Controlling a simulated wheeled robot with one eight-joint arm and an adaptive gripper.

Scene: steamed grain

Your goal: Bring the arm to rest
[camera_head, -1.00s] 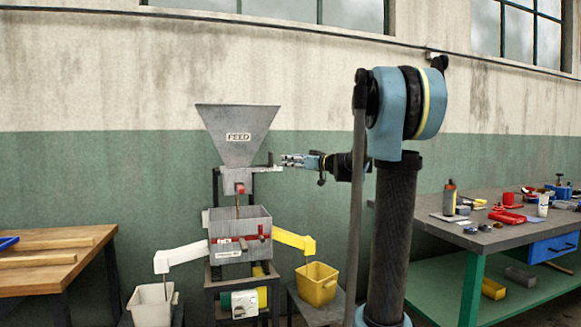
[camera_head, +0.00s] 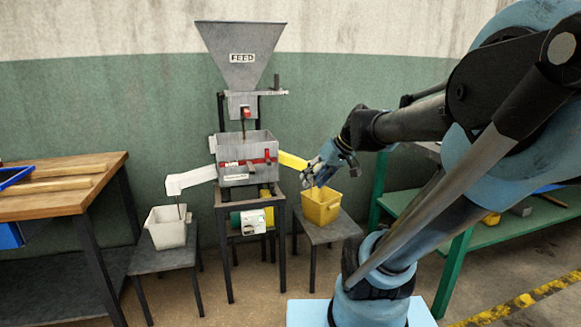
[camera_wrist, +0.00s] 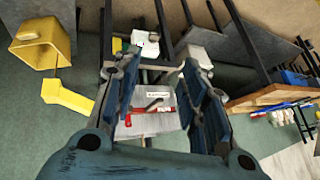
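My arm comes in from the right in the head view. My gripper (camera_head: 318,172) is in front of the yellow chute (camera_head: 292,160) and above and near the yellow bucket (camera_head: 321,205). I cannot tell its exact distance from them. In the wrist view my gripper (camera_wrist: 160,62) shows two blue fingers spread apart with nothing held between them. Through the gap, the grey box of the machine with its red bar (camera_wrist: 150,112) shows beyond the fingers.
The machine has a grey FEED hopper (camera_head: 240,50). A white bucket (camera_head: 166,228) stands on a stool under the white chute (camera_head: 190,181). A wooden table (camera_head: 60,190) is at left. A green-framed workbench (camera_head: 455,250) is behind my arm. Open floor lies in front.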

